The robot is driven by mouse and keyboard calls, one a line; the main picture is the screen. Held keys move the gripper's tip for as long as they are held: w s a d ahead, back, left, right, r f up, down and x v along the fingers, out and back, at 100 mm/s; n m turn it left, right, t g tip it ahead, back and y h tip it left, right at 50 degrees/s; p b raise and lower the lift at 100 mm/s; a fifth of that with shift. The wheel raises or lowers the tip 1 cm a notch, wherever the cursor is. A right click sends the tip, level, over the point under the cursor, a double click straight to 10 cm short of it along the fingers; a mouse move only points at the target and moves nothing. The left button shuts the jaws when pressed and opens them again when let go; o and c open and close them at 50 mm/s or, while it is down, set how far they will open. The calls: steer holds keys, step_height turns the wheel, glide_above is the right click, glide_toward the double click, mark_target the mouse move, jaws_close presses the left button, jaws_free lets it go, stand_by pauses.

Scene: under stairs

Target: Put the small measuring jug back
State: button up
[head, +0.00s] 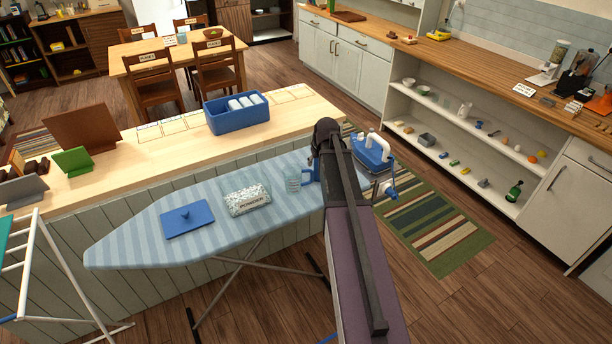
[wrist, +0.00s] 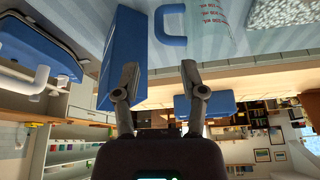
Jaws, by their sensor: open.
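The small measuring jug (head: 293,184) is clear, with a blue handle, and stands on the striped ironing board (head: 140,238), just left of my arm. In the upside-down wrist view, the jug (wrist: 216,20) shows red markings, and its blue handle lies just beyond my fingertips. My gripper (wrist: 160,70) is open, with nothing seen between its fingers. In the head view my arm hides the gripper.
A powder packet (head: 247,199) and a blue flat piece (head: 188,219) lie left of the jug. A blue block (wrist: 120,60) is close to one finger. A blue bin (head: 238,118) sits on the counter behind.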

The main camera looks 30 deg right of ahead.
steer(key=s+a+n+g, duration=0.1)
steer(key=s+a+g, duration=0.1)
steer(key=s+a, duration=0.7)
steer(key=s+a+f+n+g, duration=0.1)
steer(key=s+a+g, duration=0.1)
steer(key=s+a, duration=0.8)
steer(key=a, duration=0.9)
steer(key=shift+s+f+g+y, duration=0.2)
steer(key=shift+s+g+y, duration=0.1)
